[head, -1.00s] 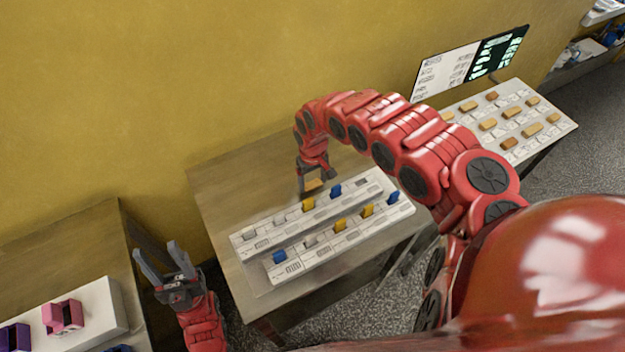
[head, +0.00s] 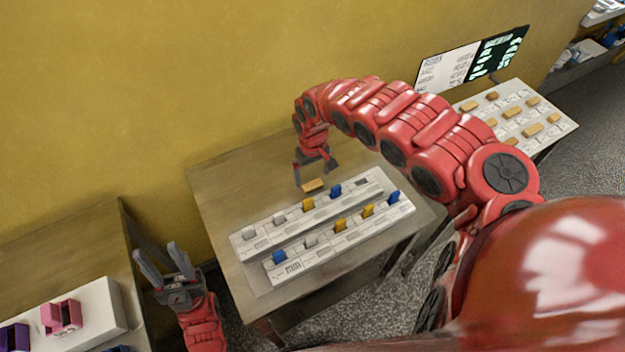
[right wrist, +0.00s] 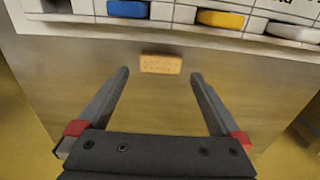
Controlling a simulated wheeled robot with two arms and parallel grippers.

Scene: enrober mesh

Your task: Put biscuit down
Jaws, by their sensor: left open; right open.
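A small tan rectangular biscuit (head: 313,186) lies on the wooden table (head: 228,182), just behind the rear white strip. It also shows in the right wrist view (right wrist: 161,64), flat on the table, ahead of and between the fingertips. My right gripper (head: 315,174) is open and a little above and behind the biscuit; its fingers do not touch it. In the right wrist view both fingers (right wrist: 160,76) are spread with nothing between them. My left gripper (head: 158,262) is open and empty at the lower left, away from the biscuit.
Two white strips (head: 254,252) with blue, yellow and white pieces stand on the table in front of the biscuit. A board with several biscuits (head: 562,124) is at the right below a screen (head: 445,72). A pink holder (head: 62,317) stands on the left table. The table's left rear is clear.

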